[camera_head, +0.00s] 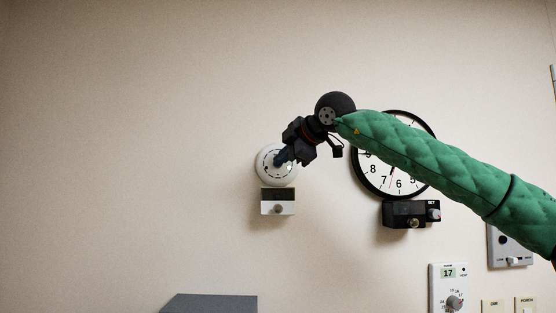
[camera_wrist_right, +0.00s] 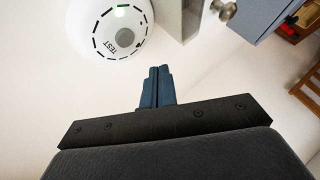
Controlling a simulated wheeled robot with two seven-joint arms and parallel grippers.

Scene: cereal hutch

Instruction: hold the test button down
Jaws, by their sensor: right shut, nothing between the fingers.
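The smoke detector is a round white disc (camera_head: 266,167) on the wall in the head view. The wrist view shows its face (camera_wrist_right: 88,28) with dark slots, the word TEST, a lit green light and a round grey test button (camera_wrist_right: 124,38). My right gripper (camera_head: 279,161) is in front of the detector and covers part of it in the head view. In the wrist view its blue fingers (camera_wrist_right: 159,70) are shut together and empty. Their tips are beside the button in the picture, not over it, and the whole button shows. My left gripper is not in view.
A small white box with a knob (camera_head: 278,208) is just below the detector. A wall clock (camera_head: 372,179) is partly behind my green-sleeved right arm, with a black box (camera_head: 403,214) under it. A thermostat (camera_head: 447,290) and switches are at lower right. The wall to the left is bare.

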